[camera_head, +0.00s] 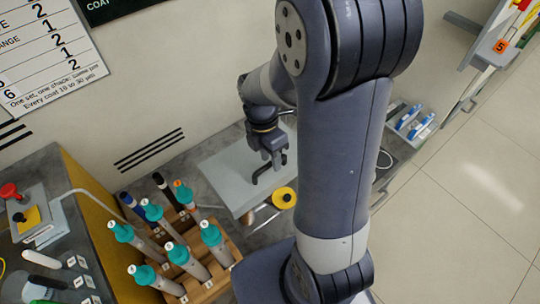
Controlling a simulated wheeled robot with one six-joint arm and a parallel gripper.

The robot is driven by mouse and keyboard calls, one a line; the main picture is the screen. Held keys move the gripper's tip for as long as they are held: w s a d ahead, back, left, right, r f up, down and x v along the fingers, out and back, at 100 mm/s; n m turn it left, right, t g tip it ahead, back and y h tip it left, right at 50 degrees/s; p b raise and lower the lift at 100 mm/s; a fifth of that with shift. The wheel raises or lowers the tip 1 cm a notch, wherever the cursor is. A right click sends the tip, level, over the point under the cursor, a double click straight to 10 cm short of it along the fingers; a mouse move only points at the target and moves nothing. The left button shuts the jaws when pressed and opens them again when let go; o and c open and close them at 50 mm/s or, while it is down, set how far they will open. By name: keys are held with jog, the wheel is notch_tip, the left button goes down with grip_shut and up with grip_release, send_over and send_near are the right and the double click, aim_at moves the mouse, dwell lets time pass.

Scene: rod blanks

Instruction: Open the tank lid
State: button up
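The tank lid (222,172) is a flat light grey plate in the middle of the view, and it looks closed. A black bar handle (258,177) stands near its right side. My gripper (276,163) points down right at the handle. The fingers are small and dark against the dark handle, so I cannot tell whether they touch it or are open or shut. My arm hides the right part of the tank area.
A wooden rack (222,276) with several teal-collared grey rods stands at the front left. A yellow disc (284,198) sits just in front of the lid. A control panel with a red button (10,191) is at far left. Blue-and-white items (413,121) lie right of my arm.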

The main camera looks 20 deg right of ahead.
jog(key=shift+c, duration=0.6)
grip_shut()
